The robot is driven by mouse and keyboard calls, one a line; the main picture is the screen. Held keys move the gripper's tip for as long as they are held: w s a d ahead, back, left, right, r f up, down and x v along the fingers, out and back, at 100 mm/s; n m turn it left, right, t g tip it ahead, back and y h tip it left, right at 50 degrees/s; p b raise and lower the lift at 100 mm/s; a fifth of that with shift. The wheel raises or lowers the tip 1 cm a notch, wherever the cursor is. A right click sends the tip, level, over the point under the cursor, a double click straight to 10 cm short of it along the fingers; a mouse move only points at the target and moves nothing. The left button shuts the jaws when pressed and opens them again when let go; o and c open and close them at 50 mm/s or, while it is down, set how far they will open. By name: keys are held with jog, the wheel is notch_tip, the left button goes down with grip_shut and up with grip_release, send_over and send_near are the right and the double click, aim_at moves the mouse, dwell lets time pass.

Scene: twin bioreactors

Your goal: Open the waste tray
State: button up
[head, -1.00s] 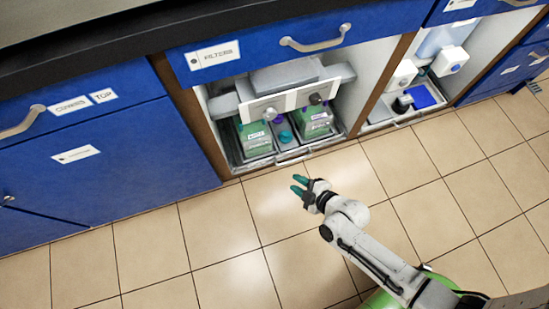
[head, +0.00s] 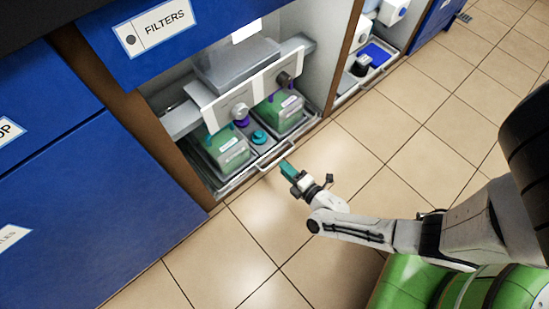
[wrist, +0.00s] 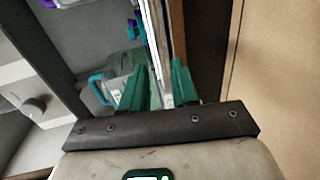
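A grey tray (head: 222,191) sits low in the open bay under the FILTERS drawer, with a bar handle (head: 270,160) along its front. I see no label naming it as the waste tray. It holds two green bottles (head: 228,148) (head: 280,110) with a teal-capped item (head: 259,137) between them. My gripper (head: 286,168) is just in front of the handle, close to it. In the wrist view its two teal fingers (wrist: 160,88) are apart, with the light tray front edge or handle (wrist: 157,45) running between or just beyond them. Contact cannot be told.
The blue FILTERS drawer (head: 165,38) overhangs the bay. A grey device with a white panel (head: 245,90) and knobs stands above the bottles. A second bay with another tray (head: 372,62) lies to the right. The tiled floor (head: 380,150) in front is clear.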

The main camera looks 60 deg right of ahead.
aim_at(276, 160)
jog(key=shift+b+x, duration=1.2)
jog(key=shift+x, duration=1.75)
grip_shut()
